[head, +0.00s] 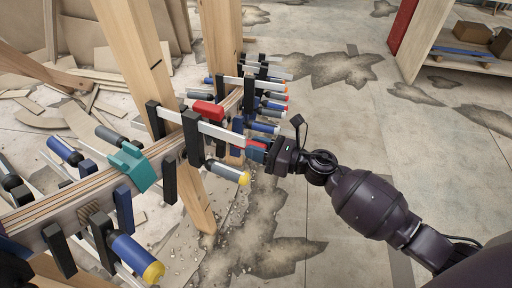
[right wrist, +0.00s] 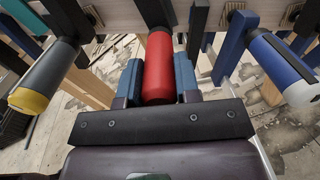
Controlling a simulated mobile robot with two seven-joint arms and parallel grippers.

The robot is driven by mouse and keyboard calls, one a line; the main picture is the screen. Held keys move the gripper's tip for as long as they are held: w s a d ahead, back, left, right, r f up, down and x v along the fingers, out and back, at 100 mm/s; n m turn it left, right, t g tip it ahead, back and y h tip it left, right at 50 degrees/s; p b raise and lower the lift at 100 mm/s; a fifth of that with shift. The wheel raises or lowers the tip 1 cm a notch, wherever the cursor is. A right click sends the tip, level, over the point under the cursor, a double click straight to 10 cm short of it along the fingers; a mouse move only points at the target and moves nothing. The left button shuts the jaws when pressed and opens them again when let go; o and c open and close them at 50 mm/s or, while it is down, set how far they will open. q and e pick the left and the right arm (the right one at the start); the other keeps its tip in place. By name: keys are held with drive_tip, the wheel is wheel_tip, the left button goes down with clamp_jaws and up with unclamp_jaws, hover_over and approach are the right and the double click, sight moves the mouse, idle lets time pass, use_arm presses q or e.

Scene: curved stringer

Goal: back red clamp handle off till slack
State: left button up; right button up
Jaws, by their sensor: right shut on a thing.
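The red clamp handle (right wrist: 158,68) stands out in the middle of the right wrist view, at the end of a dark clamp part on the laminated stringer. My right gripper (right wrist: 158,85) is shut on it, one blue-grey finger on each side. In the head view my right gripper (head: 258,150) reaches in from the right to the stringer's near side, and only a little red of the handle shows between its fingers. Whether the clamp is tight or slack cannot be told. My left gripper is not in view.
The curved stringer (head: 85,192) carries several clamps close together. Wooden posts (head: 150,70) stand behind. The floor at right is open; a shelf (head: 465,55) stands far right.

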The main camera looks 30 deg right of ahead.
idle(0.3)
drive_tip(key=o, duration=0.9)
drive_tip(key=shift+s, duration=0.1)
use_arm(q)
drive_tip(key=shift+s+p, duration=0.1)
drive_tip(key=shift+p, duration=0.3)
use_arm(e)
drive_tip(key=shift+v, duration=5.35)
drive_tip(key=shift+d, duration=0.1)
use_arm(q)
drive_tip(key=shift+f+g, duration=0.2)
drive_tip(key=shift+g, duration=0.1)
use_arm(e)
drive_tip(key=shift+v, duration=1.25)
